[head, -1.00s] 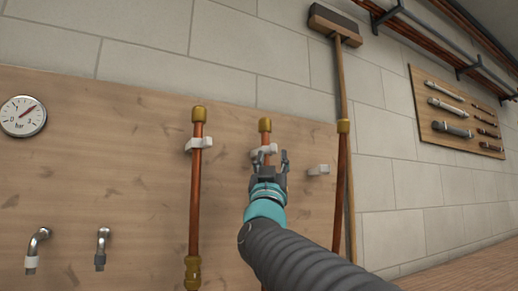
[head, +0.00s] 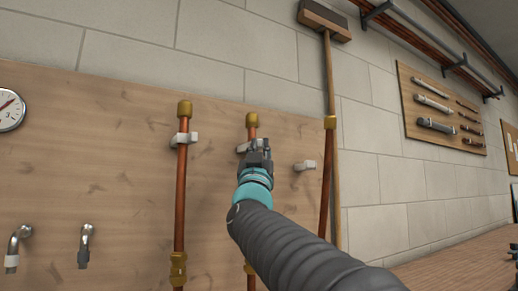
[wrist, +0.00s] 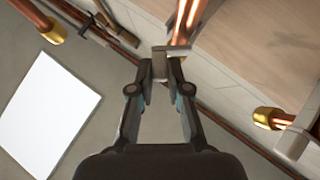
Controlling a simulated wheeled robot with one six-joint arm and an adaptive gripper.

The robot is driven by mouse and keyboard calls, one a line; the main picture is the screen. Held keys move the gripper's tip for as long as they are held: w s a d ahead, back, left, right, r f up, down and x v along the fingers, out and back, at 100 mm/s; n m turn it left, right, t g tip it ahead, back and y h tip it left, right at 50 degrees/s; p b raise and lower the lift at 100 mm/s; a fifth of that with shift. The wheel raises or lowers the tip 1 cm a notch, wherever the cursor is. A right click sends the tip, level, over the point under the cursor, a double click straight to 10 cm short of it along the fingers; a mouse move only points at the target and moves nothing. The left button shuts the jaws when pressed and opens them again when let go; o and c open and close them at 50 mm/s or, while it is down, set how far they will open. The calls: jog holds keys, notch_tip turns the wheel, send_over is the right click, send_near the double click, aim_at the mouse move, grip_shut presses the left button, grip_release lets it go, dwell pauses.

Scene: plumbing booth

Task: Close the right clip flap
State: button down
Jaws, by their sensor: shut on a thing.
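Two upright copper pipes with brass ends stand against the wooden panel: a left pipe (head: 181,200) and a middle pipe (head: 252,131). A pale clip (head: 193,139) is on the left pipe, and another pale clip (head: 242,147) is at the middle pipe, partly hidden by my gripper. My gripper (head: 260,146) is at this middle clip. In the wrist view, my gripper (wrist: 160,68) is shut on a small grey clip flap (wrist: 160,51) beside the copper pipe (wrist: 186,22). Whether the flap lies fully over the pipe cannot be told.
A further pale clip (head: 305,165) to the right holds no pipe. A broom (head: 331,90) leans on the wall beside another copper pipe (head: 326,180). A gauge (head: 9,109) and two taps are at the left. A tool board (head: 437,112) hangs at the right.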

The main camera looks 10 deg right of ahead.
jog(key=shift+d+f+y+b, duration=0.15)
jog(key=shift+y+b, duration=0.55)
jog(key=shift+b, duration=0.05)
jog(key=shift+w+d+f+n+t+y+b, duration=0.15)
jog(key=shift+n+t+y+b, duration=0.25)
jog(key=shift+n+y+b, duration=0.3)
jog(key=shift+w+d+r+n+y, duration=0.2)
jog(key=shift+n+y, duration=0.7)
jog(key=shift+y, duration=1.25)
jog(key=shift+w+d+r+n+y, duration=0.1)
jog(key=shift+w+d+n+y, duration=0.2)
jog(key=shift+n+y, duration=1.25)
jog(key=shift+w+d+r+n+y, duration=0.1)
jog(key=shift+w+d+n+y, duration=0.15)
jog(key=shift+y, duration=2.55)
jog(key=shift+f+n+g+y+p, duration=0.1)
jog(key=shift+n+g+y+p, duration=0.25)
jog(key=shift+y, duration=0.55)
jog(key=c, duration=1.1)
grip_release()
jog(key=shift+d, duration=0.1)
